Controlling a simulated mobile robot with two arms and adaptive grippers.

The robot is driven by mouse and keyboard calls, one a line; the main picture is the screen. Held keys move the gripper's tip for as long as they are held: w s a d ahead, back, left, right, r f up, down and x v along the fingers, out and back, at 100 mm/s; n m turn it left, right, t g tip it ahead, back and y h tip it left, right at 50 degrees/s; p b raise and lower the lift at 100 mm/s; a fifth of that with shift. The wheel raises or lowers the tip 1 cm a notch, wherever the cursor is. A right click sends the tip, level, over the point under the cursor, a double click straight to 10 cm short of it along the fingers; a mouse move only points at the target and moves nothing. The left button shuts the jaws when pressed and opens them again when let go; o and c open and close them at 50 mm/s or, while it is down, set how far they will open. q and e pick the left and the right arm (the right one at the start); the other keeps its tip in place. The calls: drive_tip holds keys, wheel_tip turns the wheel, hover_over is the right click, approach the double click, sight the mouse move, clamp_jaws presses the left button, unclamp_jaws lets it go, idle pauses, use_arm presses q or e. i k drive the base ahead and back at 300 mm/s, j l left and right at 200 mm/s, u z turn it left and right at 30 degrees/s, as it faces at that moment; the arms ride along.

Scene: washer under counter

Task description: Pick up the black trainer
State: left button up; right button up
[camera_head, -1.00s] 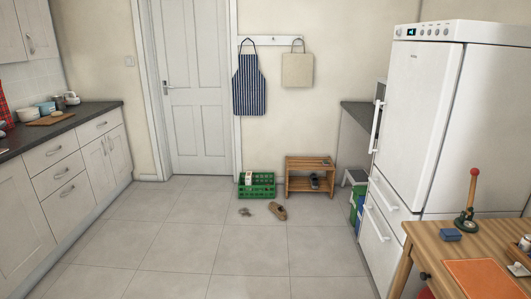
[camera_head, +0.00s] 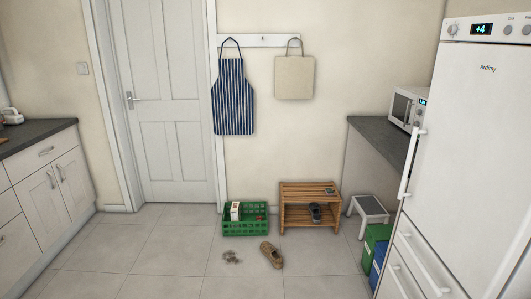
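A dark shoe (camera_head: 315,212), which looks like the black trainer, sits on the lower shelf of a small wooden rack (camera_head: 310,188) against the back wall. The rack's top board is above it, and its front end faces the room. It is small in the view, so its details are hard to tell. Neither of my grippers is in view.
A green crate (camera_head: 245,226) stands left of the rack. A brown shoe (camera_head: 271,254) and a small brownish pile (camera_head: 231,257) lie on the floor in front. A step stool (camera_head: 370,210), green bin (camera_head: 376,240) and fridge (camera_head: 475,150) stand right. The near middle floor is clear.

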sight(270, 251)
drive_tip(key=i+z, duration=0.1)
drive_tip(key=i, duration=1.7)
